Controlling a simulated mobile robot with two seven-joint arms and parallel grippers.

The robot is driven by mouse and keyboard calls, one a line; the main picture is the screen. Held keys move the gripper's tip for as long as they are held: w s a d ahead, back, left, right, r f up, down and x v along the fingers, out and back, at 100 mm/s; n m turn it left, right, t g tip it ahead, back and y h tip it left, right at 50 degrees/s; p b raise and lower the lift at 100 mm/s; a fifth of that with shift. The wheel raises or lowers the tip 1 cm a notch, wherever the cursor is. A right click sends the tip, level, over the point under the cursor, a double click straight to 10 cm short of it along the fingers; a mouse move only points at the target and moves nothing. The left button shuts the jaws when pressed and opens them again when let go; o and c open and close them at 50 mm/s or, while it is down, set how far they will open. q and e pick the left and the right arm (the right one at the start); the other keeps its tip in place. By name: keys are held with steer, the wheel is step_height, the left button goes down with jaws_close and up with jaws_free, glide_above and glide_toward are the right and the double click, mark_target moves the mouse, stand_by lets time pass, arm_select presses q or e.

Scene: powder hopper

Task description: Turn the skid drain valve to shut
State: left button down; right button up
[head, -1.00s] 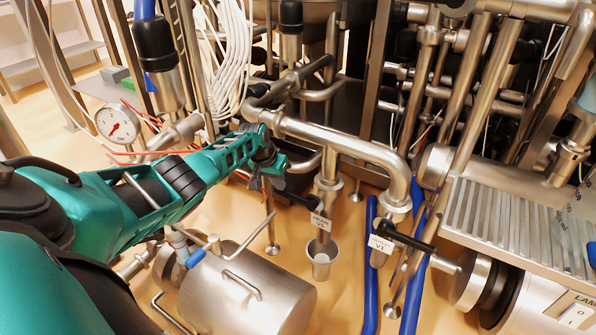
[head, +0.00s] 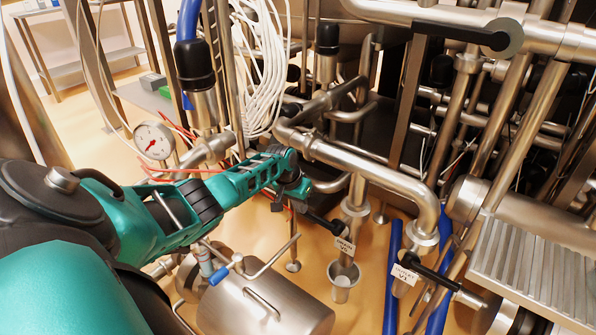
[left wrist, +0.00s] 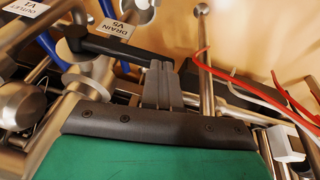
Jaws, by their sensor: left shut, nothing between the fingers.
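The skid drain valve has a black lever handle (head: 322,221) and a white tag (head: 344,246) reading DRAIN V5. It sits on a vertical steel pipe above a small cup (head: 343,278). The lever sticks out to the left, crosswise to the pipe. In the left wrist view the lever (left wrist: 115,48) and the DRAIN V5 tag (left wrist: 117,27) show clearly. My left gripper (head: 297,191) is just up and left of the lever's end. Its fingers (left wrist: 160,68) are shut and empty, close by the lever end; I cannot tell whether they touch. My right gripper is out of view.
A second valve with an OUTLET V1 tag (head: 404,274) and black handle (head: 430,269) stands to the right. A steel tank (head: 265,305) lies below my arm. A gauge (head: 153,141), white cables (head: 262,70) and red wires crowd the left. Blue hoses (head: 392,275) run on the floor.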

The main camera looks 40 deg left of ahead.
arm_select(q)
steer(key=p+v, duration=0.5)
steer(key=v, duration=0.7)
steer(key=shift+w+d+r, duration=0.15)
steer(key=shift+w+r, duration=0.05)
steer(key=shift+w, duration=0.2)
